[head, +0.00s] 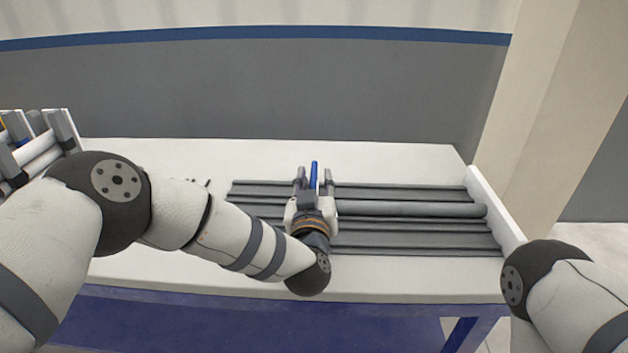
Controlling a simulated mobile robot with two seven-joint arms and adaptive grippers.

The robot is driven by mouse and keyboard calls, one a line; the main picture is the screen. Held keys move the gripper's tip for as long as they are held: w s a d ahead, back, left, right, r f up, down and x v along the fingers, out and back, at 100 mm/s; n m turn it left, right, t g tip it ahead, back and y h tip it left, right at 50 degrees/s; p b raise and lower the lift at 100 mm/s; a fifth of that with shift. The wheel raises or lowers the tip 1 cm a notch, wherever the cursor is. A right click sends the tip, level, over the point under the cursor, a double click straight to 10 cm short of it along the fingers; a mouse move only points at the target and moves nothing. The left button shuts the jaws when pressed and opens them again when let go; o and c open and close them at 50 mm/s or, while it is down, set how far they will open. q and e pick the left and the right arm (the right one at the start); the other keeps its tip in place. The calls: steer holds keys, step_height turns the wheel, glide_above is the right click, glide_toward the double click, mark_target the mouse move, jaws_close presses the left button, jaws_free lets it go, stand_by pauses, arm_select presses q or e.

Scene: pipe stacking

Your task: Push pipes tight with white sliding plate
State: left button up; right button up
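Several grey pipes (410,209) lie side by side, running left to right on the white table (400,157). A white upright plate (494,208) stands at their right ends; I cannot tell whether it is the sliding plate. My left gripper (314,177) is over the left half of the pipes, pointing to the back. Its fingers are apart, with a narrow blue upright piece (314,174) between them and gaps on both sides. My gripper and forearm hide part of the pipes. My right arm shows at the lower right, but its gripper is out of view.
A rack with white and grey bars (40,145) stands at the far left. A grey wall with a blue stripe (250,34) is behind the table, and a beige pillar (540,110) is at the right. The table strip behind the pipes is clear.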

arm_select(q)
steer(key=s, duration=1.2)
steer(key=shift+a, duration=0.25)
